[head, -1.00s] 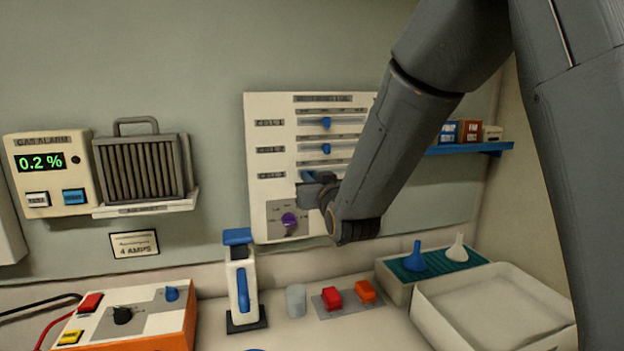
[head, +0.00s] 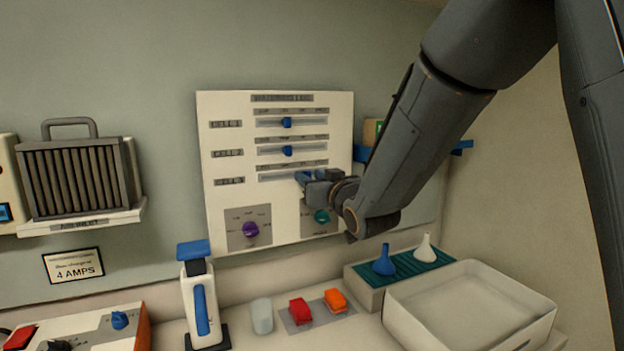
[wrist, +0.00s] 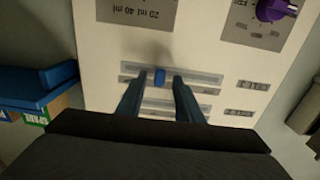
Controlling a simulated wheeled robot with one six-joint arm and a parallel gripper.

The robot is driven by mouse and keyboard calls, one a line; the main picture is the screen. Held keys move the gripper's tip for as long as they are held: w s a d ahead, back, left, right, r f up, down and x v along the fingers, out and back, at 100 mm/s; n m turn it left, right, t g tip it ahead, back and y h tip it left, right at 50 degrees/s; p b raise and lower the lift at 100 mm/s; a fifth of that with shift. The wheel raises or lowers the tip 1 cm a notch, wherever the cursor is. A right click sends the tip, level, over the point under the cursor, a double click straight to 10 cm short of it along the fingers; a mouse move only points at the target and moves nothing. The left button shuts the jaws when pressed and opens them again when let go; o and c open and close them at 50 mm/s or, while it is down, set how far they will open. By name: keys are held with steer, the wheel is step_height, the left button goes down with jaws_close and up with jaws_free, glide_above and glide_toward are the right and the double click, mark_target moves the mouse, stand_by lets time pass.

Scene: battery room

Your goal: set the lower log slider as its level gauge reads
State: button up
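The log panel (head: 225,190) is a white wall board with three horizontal sliders. The upper two have blue knobs (head: 287,123) (head: 287,151) near mid-track. The lower slider (head: 275,176) is partly hidden by my gripper (head: 304,177), which is at its right part. In the wrist view, turned upside down, the lower slider's blue knob (wrist: 159,76) lies between the fingertips of my gripper (wrist: 157,82). The fingers are open, with a gap on each side of the knob. I cannot pick out the level gauge, and the scale lettering is too small to read.
Below the sliders are a purple dial (head: 251,229) and a green dial (head: 321,215), close under my gripper. The bench below holds a white tray (head: 470,310), funnels and a blue-handled tool (head: 202,300).

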steer(key=b+v, duration=0.2)
steer(key=v, duration=0.5)
steer(key=shift+s+d, duration=0.25)
steer(key=shift+s, duration=0.05)
stand_by(0.3)
steer(key=s+d+f+m+g+h, duration=0.25)
steer(key=d+f, duration=0.35)
steer(key=f, duration=0.3)
steer(key=s+d+f+m+g+h, duration=0.1)
steer(key=s+d+f+g+h, duration=0.4)
steer(key=f, duration=0.5)
steer(key=s+d+f+g, duration=0.3)
steer(key=s+f+g, duration=0.1)
steer(key=s, duration=0.4)
steer(key=s+d+f+m+g, duration=0.1)
steer(key=s+d+f+g, duration=0.2)
steer(key=s+f, duration=0.3)
steer(key=s+d, duration=0.1)
steer(key=s, duration=0.2)
steer(key=shift+s+g, duration=0.2)
steer(key=shift+g, duration=0.15)
steer(key=shift+m, duration=0.25)
